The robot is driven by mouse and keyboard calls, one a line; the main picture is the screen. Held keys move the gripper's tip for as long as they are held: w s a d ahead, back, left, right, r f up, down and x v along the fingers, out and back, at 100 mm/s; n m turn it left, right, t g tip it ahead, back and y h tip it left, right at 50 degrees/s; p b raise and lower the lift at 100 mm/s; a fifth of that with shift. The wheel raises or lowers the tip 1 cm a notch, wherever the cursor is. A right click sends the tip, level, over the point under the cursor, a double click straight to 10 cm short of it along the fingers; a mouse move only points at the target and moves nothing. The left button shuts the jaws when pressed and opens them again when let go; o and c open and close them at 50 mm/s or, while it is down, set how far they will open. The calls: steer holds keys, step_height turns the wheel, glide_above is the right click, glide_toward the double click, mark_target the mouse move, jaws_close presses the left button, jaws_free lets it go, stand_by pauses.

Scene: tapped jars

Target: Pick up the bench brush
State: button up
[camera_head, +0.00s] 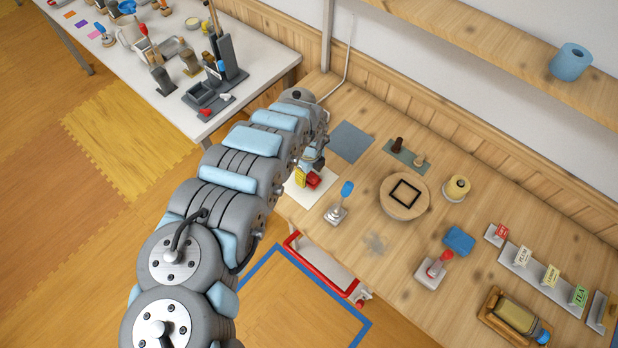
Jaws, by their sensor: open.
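I cannot pick out the bench brush with certainty. A small red and yellow item (311,181) lies on a white sheet (296,190) near the bench's left end, partly hidden by my arm; its kind is too small to tell. My gripper (314,165) is at the end of my arm, just above or beside that item. The gripper is open, but its fingers are mostly hidden, and I cannot tell whether it touches anything.
The wooden bench (385,262) holds a blue-topped tap (338,210), a round board (404,198), a red-topped tap (434,268), a blue sponge-like block (459,240) and a bottle in a wooden cradle (518,317). A red-edged tray (322,262) hangs at the front. A shelf (500,45) runs above.

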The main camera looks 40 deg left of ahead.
steer(key=shift+a+f, duration=0.1)
steer(key=shift+f, duration=0.3)
jaws_close()
stand_by(0.4)
